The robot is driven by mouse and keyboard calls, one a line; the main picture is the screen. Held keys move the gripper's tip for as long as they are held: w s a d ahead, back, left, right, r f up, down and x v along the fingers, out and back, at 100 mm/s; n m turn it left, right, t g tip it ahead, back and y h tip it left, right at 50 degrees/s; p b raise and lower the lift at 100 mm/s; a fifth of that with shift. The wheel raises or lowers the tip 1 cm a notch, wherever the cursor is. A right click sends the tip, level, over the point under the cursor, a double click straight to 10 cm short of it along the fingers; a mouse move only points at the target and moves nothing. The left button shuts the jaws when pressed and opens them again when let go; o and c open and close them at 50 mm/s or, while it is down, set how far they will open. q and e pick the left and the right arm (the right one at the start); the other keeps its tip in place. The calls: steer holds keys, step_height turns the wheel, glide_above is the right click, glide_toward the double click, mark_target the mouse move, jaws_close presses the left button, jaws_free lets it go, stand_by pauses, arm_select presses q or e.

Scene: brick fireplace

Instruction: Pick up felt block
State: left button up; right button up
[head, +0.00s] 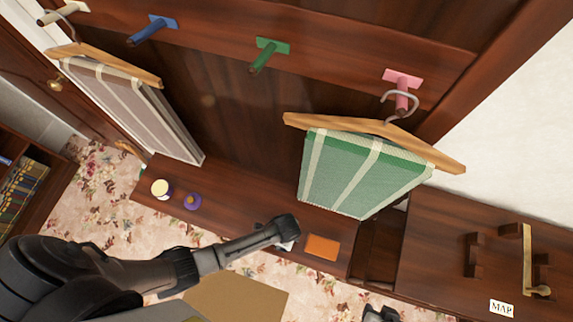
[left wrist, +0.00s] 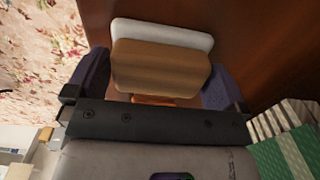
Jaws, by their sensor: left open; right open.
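The felt block, as I take it, is a tan-brown block with a white layer (left wrist: 162,65) in the left wrist view. It lies on the dark wood bench between the two spread fingers of my left gripper (left wrist: 155,88), which is open. I cannot tell whether the fingers touch it. In the head view my left gripper (head: 283,232) is over the bench and hides most of the block; a small white edge (head: 287,246) shows beneath. My right gripper (head: 380,314) is at the bottom edge, partly cut off, open and away from the block.
An orange flat piece (head: 322,247) lies right of my left gripper on the bench (head: 230,217). A cream-topped jar (head: 160,188) and a purple round item (head: 192,202) stand left. A green striped cloth (head: 365,172) hangs from a hanger above. A box labelled MAP (head: 450,250) is right.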

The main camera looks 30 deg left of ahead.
arm_select(q)
steer(key=shift+f, duration=0.1)
steer(key=shift+c, duration=0.5)
steer(key=c, duration=0.5)
steer(key=shift+c, duration=0.2)
step_height(320, 180, up, 8)
steer(key=shift+r+p, duration=0.1)
steer(key=shift+p, duration=0.7)
steer(key=shift+r, duration=0.9)
